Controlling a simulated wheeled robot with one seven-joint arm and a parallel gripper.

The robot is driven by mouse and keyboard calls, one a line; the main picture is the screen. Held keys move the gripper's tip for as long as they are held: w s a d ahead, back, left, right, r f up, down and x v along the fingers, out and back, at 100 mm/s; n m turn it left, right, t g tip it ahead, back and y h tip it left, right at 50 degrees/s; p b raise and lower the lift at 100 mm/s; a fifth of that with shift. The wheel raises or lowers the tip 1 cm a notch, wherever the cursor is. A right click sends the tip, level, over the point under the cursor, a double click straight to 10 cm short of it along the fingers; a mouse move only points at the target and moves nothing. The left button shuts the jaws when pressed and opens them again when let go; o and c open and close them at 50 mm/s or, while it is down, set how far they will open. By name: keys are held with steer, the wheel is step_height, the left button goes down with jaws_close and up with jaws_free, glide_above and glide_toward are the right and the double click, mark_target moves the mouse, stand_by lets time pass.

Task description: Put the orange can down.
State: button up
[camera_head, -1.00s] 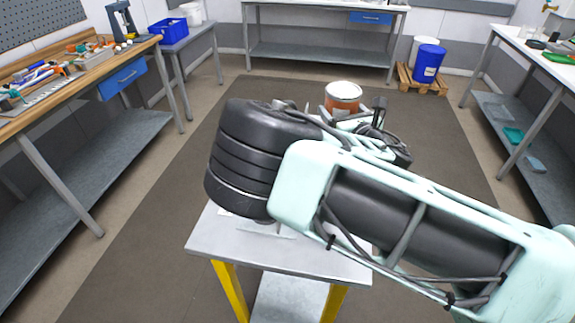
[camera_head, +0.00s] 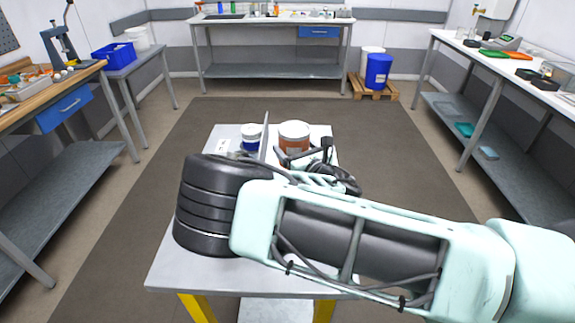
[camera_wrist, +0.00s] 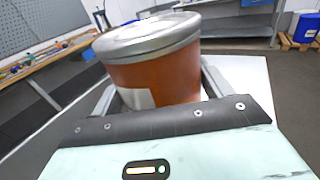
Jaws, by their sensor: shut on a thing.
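The orange can (camera_head: 294,139) with a pale lid is at the far right part of the small grey table (camera_head: 180,265). It fills the middle of the wrist view (camera_wrist: 160,78), its lid grey and a pale label on its front. My gripper (camera_wrist: 158,92) has one finger on each side of the can and is shut on it. The can looks close to upright. Its base is hidden behind my gripper, so I cannot tell whether it touches the tabletop.
A white and blue container (camera_head: 251,138) stands on the table left of the can, with a thin upright grey plate (camera_head: 264,133) between them. A white label (camera_head: 222,146) lies at left. Workbenches line the sides and back; the floor around the table is clear.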

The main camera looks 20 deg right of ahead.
steer(key=shift+f+p, duration=0.45)
steer(key=shift+f, duration=2.05)
steer(key=shift+f, duration=0.15)
steer(key=o, duration=1.4)
steer(key=shift+c, duration=0.2)
